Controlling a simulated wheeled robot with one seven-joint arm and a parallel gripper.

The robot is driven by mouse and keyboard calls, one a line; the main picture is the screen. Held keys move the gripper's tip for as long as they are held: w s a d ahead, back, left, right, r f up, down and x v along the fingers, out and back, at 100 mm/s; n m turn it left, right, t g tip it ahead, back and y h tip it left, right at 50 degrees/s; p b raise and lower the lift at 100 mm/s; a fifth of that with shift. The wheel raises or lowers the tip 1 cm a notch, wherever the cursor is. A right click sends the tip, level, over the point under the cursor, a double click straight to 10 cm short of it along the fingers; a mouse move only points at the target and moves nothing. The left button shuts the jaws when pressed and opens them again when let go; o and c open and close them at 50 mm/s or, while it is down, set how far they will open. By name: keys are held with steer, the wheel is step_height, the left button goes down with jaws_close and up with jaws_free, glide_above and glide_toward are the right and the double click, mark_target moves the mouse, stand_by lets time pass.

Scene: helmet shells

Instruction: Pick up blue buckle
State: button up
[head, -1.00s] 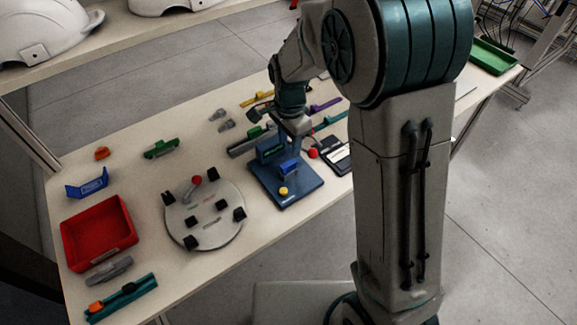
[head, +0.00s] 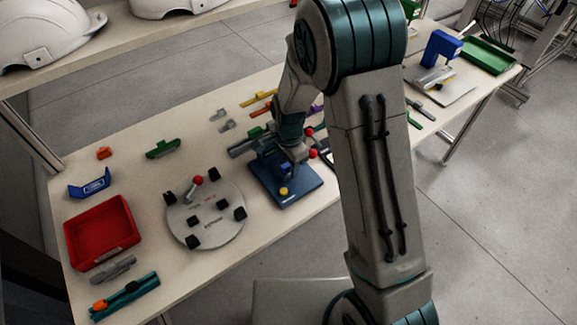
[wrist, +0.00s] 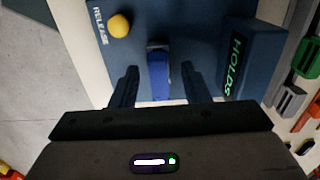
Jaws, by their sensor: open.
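The blue buckle (wrist: 158,72) stands on the dark blue fixture (wrist: 185,20), near the middle of the wrist view. In the head view the buckle (head: 285,172) is partly hidden by my arm, on the fixture plate (head: 308,188). My gripper (wrist: 161,82) is open, with one finger on each side of the buckle and a visible gap on both sides. In the head view my gripper (head: 291,155) is low over the fixture. I cannot tell its exact height above the plate.
A raised block marked HOLDS (wrist: 255,60) stands right of my fingers in the wrist view. A yellow ball (wrist: 119,25) marked RELEASE is on the left. A round grey plate (head: 206,225) with black blocks and a red tray (head: 101,232) lie left in the head view.

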jaws_close()
